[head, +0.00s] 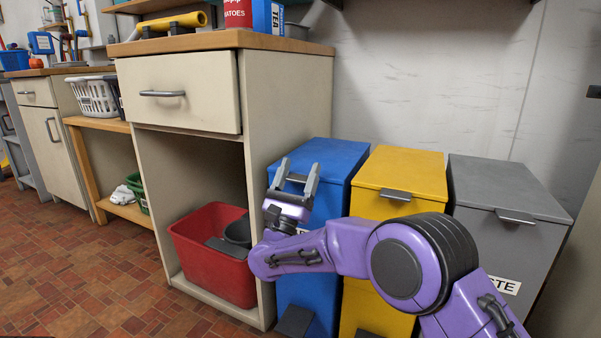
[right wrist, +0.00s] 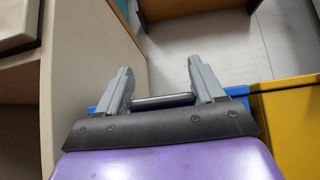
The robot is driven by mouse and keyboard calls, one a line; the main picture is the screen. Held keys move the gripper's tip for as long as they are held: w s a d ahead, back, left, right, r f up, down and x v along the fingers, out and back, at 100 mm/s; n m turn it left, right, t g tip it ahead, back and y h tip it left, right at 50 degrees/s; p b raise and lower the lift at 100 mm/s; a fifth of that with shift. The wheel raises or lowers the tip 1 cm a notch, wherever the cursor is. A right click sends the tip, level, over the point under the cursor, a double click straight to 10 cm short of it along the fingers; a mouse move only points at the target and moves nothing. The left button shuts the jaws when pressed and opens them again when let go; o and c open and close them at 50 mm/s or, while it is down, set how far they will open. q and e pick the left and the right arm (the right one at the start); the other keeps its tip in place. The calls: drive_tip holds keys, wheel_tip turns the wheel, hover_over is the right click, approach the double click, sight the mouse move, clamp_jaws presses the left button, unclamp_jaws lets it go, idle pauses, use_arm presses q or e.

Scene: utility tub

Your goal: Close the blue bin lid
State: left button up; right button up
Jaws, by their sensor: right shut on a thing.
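The blue bin (head: 328,232) stands in the row beside the cabinet. Its blue lid (head: 328,154) looks flat over the top, much like the lids beside it; any small gap at its front edge is hidden behind my gripper. My right gripper (head: 297,174) is at the lid's front edge with its fingers pointing up. In the right wrist view, its two fingers (right wrist: 163,92) are apart with a grey bar, the lid handle (right wrist: 162,101), between them. The gripper is shut on this handle. My left gripper is not in view.
A yellow bin (head: 404,170) and a grey bin (head: 510,188) stand close on the right, lids down. The wooden-topped cabinet (head: 290,75) stands close on the left, with a red tub (head: 212,262) in its open lower part. Tiled floor is clear at the left.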

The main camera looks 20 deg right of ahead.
drive_tip(key=shift+a+f, duration=0.1)
drive_tip(key=shift+f, duration=0.25)
drive_tip(key=o, duration=1.3)
drive_tip(key=shift+f, duration=0.1)
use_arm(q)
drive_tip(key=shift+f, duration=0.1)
use_arm(e)
drive_tip(key=shift+o, duration=0.7)
drive_tip(key=shift+w, duration=0.1)
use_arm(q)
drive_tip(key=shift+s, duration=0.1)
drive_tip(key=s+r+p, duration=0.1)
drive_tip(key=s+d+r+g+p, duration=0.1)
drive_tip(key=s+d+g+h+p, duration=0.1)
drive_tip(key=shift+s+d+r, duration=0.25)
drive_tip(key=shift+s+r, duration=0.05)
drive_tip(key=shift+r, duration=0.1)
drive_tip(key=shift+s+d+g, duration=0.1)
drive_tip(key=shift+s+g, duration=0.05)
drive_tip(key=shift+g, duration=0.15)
use_arm(e)
drive_tip(key=v, duration=1)
drive_tip(key=shift+s, duration=0.25)
drive_tip(key=shift+a+f, duration=0.1)
